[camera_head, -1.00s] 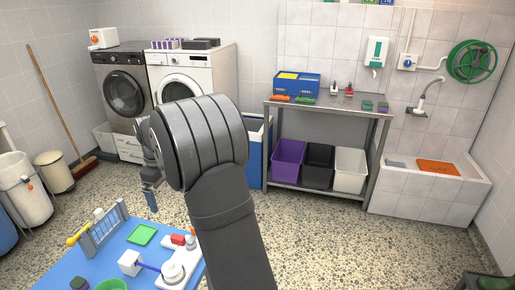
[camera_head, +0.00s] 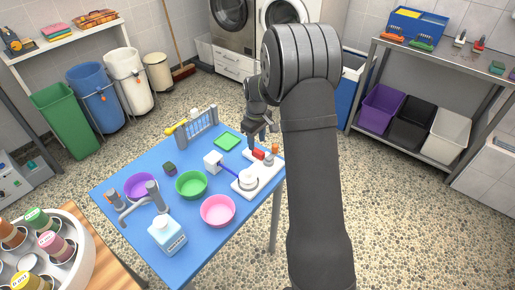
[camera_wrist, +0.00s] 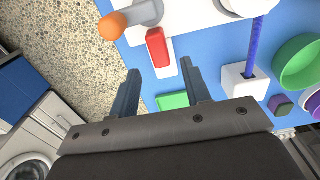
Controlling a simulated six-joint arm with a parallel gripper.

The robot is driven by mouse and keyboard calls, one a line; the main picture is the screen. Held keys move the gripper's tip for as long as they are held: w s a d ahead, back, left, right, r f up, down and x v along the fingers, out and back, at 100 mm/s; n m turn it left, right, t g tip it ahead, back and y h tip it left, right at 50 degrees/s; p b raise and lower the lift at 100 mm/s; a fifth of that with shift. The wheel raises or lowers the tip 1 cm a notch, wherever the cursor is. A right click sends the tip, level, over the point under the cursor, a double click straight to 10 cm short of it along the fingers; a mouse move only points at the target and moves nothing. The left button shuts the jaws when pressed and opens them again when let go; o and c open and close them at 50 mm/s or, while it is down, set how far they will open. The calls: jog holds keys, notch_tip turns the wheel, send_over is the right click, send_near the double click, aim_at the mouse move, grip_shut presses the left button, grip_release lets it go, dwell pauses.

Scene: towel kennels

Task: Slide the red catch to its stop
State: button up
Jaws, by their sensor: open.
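The red catch (camera_head: 259,153) sits on a white plate fixture (camera_head: 262,172) at the right edge of the blue table. In the wrist view the red catch (camera_wrist: 157,48) stands on a white strip, just beyond and between my fingertips. My gripper (camera_head: 262,138) is above the table close to the catch. In the wrist view its two fingers (camera_wrist: 160,75) are spread, with nothing between them, and do not appear to touch the catch. An orange knob (camera_wrist: 112,26) on a grey lever is to the left of the catch.
A white block (camera_head: 213,162) with a blue-purple rod stands left of the fixture. Green (camera_head: 191,184), pink (camera_head: 218,210) and purple (camera_head: 140,186) bowls, a bottle (camera_head: 167,236) and a green square (camera_head: 227,141) are on the blue table (camera_head: 190,260). A grey rack (camera_head: 198,127) stands at the back.

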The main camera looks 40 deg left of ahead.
aim_at(256, 150)
notch_tip(256, 150, down, 5)
dwell(0.4)
grip_shut()
